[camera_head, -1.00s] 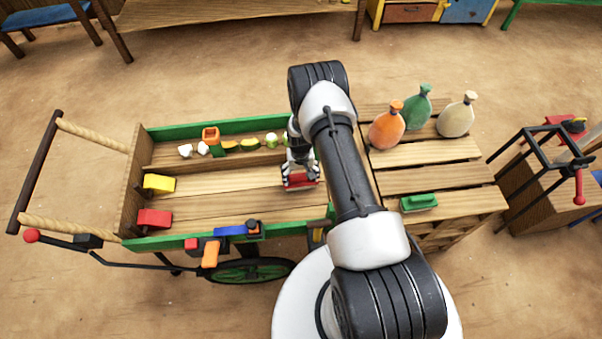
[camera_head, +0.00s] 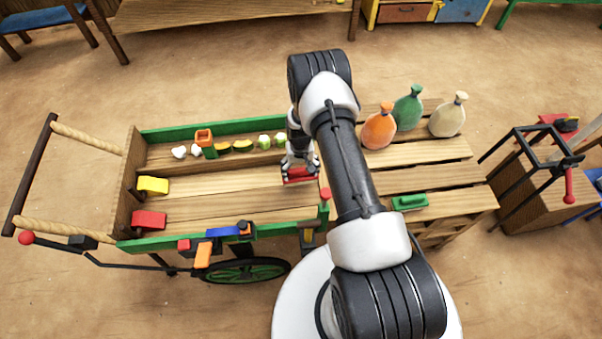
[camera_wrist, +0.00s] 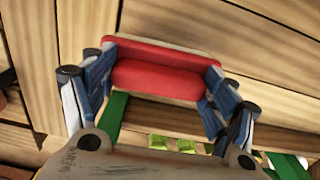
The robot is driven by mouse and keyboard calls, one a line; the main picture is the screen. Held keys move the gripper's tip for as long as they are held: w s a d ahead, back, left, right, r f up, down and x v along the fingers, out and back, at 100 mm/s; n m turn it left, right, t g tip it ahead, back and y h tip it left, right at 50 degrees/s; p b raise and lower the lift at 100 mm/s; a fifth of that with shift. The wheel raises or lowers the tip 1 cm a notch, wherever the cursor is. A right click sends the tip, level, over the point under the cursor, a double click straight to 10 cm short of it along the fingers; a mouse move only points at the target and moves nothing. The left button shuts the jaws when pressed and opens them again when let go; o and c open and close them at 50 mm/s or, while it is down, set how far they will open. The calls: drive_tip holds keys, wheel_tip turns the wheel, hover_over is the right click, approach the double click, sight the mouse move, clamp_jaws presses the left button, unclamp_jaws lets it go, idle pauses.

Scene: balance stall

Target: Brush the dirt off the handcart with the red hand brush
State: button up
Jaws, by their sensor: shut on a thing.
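The handcart (camera_head: 240,208) is a wooden bed with green side rails, two rope-wrapped handles at the left and a green spoked wheel. My gripper (camera_head: 299,170) is over the right end of the bed. It is shut on the red hand brush (camera_head: 299,176), which also shows between the fingers in the wrist view (camera_wrist: 160,80). The brush is red with a pale edge, and its bristles are mostly hidden. It is at or just above the boards; I cannot tell if it touches. I cannot make out any dirt on the visible boards.
Toy vegetables and an orange block (camera_head: 204,137) line the cart's far side. Yellow (camera_head: 152,185) and red blocks (camera_head: 149,219) sit at its left end. A slatted table (camera_head: 455,204) at right holds three bottles (camera_head: 410,107) and a green brush-like item (camera_head: 409,202).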

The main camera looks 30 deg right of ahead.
drive_tip(key=shift+r+p, duration=0.85)
drive_tip(key=shift+r, duration=1.25)
